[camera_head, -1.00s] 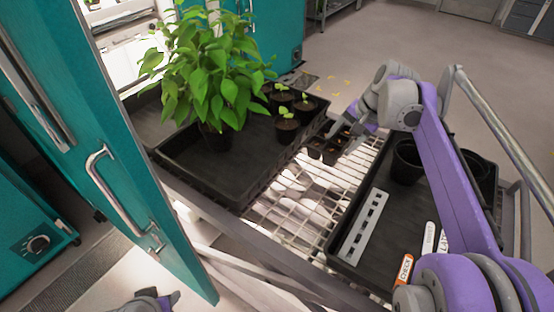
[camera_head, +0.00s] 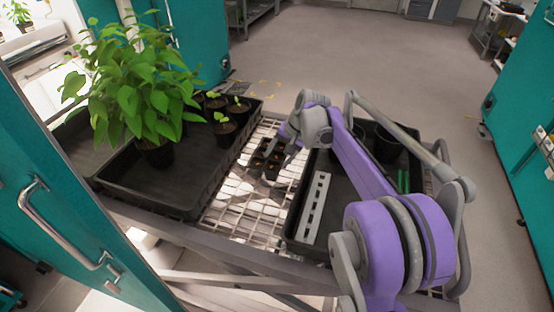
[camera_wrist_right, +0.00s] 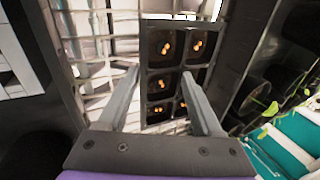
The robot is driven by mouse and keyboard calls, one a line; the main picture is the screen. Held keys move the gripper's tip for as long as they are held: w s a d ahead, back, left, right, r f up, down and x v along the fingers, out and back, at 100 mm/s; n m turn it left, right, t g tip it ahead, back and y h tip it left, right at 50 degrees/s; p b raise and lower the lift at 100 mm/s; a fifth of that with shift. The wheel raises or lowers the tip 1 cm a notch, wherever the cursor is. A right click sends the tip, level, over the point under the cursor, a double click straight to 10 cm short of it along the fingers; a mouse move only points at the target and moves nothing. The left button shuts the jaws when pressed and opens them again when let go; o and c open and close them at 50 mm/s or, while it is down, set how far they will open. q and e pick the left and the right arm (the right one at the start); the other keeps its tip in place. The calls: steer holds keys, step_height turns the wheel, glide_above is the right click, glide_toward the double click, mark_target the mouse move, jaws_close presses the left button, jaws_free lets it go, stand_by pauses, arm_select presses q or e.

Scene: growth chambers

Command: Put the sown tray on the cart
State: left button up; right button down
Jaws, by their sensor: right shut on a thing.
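The sown tray (camera_head: 268,161) is a small black cell tray with orange-brown seeds in its cells. It is over the wire top of the cart (camera_head: 236,210), in the gap between two large black trays. I cannot tell whether it touches the wire. Part of the tray is hidden by the gripper. My left gripper is out of view.
The left large black tray (camera_head: 185,205) holds a tall leafy plant (camera_head: 135,90) and small seedling pots (camera_head: 226,128). The right one (camera_head: 296,232) holds a grey slotted strip (camera_head: 315,205) and dark pots. A teal chamber door (camera_head: 60,215) stands close at left. Bare wire shows in front.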

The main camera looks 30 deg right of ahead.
steer(key=shift+f, duration=0.65)
steer(key=shift+c, duration=0.2)
jaws_free()
steer(key=shift+f, duration=0.1)
steer(key=v, duration=1.2)
